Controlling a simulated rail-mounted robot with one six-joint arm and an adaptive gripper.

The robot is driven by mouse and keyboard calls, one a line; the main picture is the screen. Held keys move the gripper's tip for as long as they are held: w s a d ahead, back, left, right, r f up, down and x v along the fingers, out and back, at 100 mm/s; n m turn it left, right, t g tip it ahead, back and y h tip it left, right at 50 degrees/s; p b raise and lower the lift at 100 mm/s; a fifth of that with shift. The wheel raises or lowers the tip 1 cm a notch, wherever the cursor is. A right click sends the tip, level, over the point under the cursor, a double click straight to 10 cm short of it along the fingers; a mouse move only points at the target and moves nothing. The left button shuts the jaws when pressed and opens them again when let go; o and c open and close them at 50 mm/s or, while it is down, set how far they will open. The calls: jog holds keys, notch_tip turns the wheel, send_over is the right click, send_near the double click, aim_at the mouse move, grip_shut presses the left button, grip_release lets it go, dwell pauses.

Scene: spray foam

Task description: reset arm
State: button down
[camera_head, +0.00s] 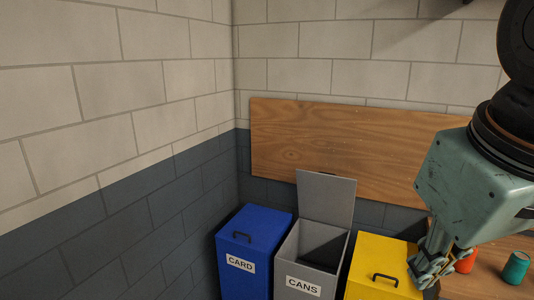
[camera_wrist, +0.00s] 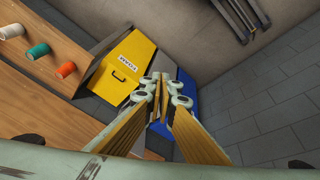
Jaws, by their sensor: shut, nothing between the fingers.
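My gripper (camera_head: 424,286) hangs at the lower right of the head view, in front of the yellow bin's right side. In the wrist view its two fingers (camera_wrist: 160,86) meet at the tips, shut with nothing between them. The yellow bin (camera_head: 372,268) has its lid closed with a dark handle. In the wrist view the yellow bin (camera_wrist: 128,66) carries a label that seems to read FOAM.
The grey CANS bin (camera_head: 300,262) stands with its lid (camera_head: 326,194) raised. The blue CARD bin (camera_head: 254,232) left of it is closed. On the wooden bench (camera_wrist: 40,95) stand a green can (camera_head: 516,267), an orange can (camera_head: 465,264) and a whitish can (camera_wrist: 11,31). Walls stand behind and left.

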jog(key=s+a+f+m+b, duration=0.1)
jog(key=s+a+f, duration=0.1)
jog(key=s, duration=0.4)
jog(key=shift+s+f+m+y, duration=0.15)
jog(key=shift+f+m+y, duration=0.2)
jog(key=shift+f, duration=0.45)
dwell(0.8)
